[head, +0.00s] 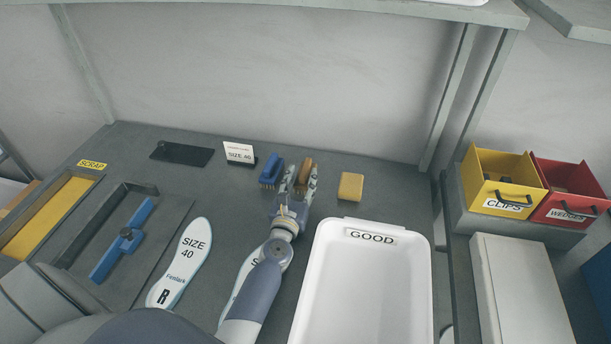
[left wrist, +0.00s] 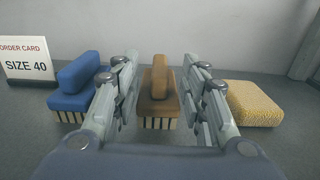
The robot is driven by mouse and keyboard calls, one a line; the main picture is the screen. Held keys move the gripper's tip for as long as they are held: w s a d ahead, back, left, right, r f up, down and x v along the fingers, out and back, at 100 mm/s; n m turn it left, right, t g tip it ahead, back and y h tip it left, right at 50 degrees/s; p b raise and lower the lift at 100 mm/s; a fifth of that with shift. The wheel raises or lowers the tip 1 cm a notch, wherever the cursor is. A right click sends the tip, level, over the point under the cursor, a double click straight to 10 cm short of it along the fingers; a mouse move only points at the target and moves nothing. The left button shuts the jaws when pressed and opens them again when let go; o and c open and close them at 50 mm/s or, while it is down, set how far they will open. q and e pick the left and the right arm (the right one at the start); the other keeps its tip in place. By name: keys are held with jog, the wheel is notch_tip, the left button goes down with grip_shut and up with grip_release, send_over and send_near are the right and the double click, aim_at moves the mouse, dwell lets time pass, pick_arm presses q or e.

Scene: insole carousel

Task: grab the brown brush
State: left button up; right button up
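The brown brush (head: 306,168) stands at the back of the table, between a blue brush and a yellow sponge. In the left wrist view the brown brush (left wrist: 157,92) is upright, bristles down, centred between my fingers. My left gripper (head: 301,177) is open around or just in front of it; the left wrist view shows the open fingers (left wrist: 157,80) with gaps on both sides of the brush. Fingers partly hide the brush in the head view. My right gripper is not in view.
The blue brush (head: 271,170) is close to the left of my gripper, and the yellow sponge (head: 351,187) is to the right. The white GOOD tray (head: 323,285) stands in front. An order card (head: 239,152) stands behind left. Insoles (head: 180,262) lie at left.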

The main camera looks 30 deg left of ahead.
aim_at(305, 166)
pick_arm(q)
jog(key=x, duration=0.5)
jog(key=shift+w, duration=0.15)
grip_shut()
